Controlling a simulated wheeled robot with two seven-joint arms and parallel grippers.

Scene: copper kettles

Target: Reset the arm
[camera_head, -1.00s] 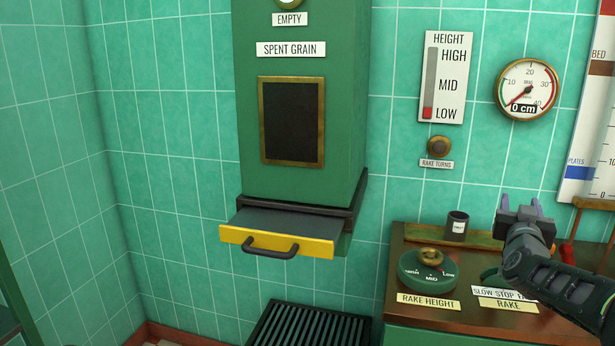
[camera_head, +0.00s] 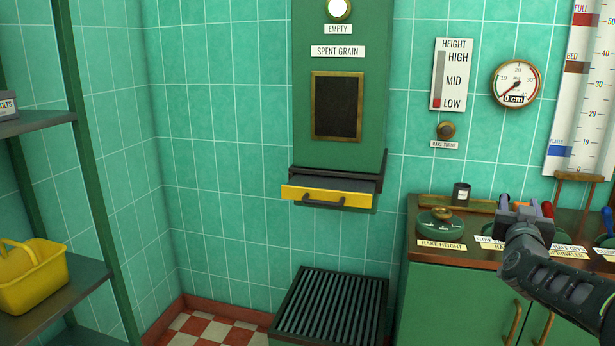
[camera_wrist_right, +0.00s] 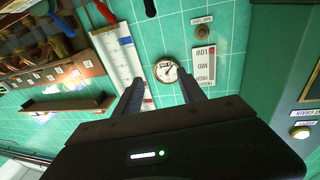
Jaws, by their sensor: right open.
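My right gripper (camera_head: 525,206) comes in from the lower right of the head view, in front of the wooden-topped cabinet. It is open and empty. In the right wrist view its two fingers (camera_wrist_right: 163,92) stand apart, with the round gauge (camera_wrist_right: 166,71) and the tiled wall beyond them. My left gripper is not in view.
The green spent grain chute (camera_head: 337,160) with a yellow-fronted drawer (camera_head: 326,197) is on the wall. A slatted black grate (camera_head: 330,305) stands below. The cabinet (camera_head: 450,285) carries a rake height dial (camera_head: 441,222) and levers. A shelf (camera_head: 60,290) with a yellow basket (camera_head: 30,278) is left.

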